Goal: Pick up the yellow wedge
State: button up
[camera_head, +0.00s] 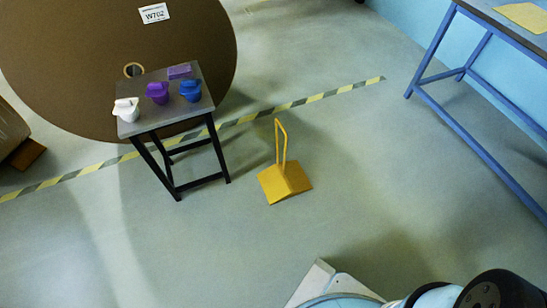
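The yellow wedge (284,183) rests on the green-grey floor near the middle of the view. It has a sloped yellow body and a tall, thin yellow loop handle (281,137) standing up from it. Nothing covers it. Parts of my own body show at the bottom right edge, well apart from the wedge. My gripper's fingertips are not in view.
A small dark-legged table (193,113) stands left of the wedge, holding white (127,109), purple (158,92) and blue (190,90) items. A large brown roll (60,60) stands behind it. A blue-framed bench (462,130) is at right. Floor around the wedge is clear.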

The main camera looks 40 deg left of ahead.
aim_at(281, 181)
jog(key=u, duration=0.5)
jog(key=i, duration=0.85)
jog(key=u, duration=0.7)
jog(key=i, duration=0.55)
jog(key=u, duration=0.2)
jog(key=k, duration=0.85)
jog(key=u, duration=0.2)
jog(key=i, duration=0.85)
jog(key=z, duration=0.1)
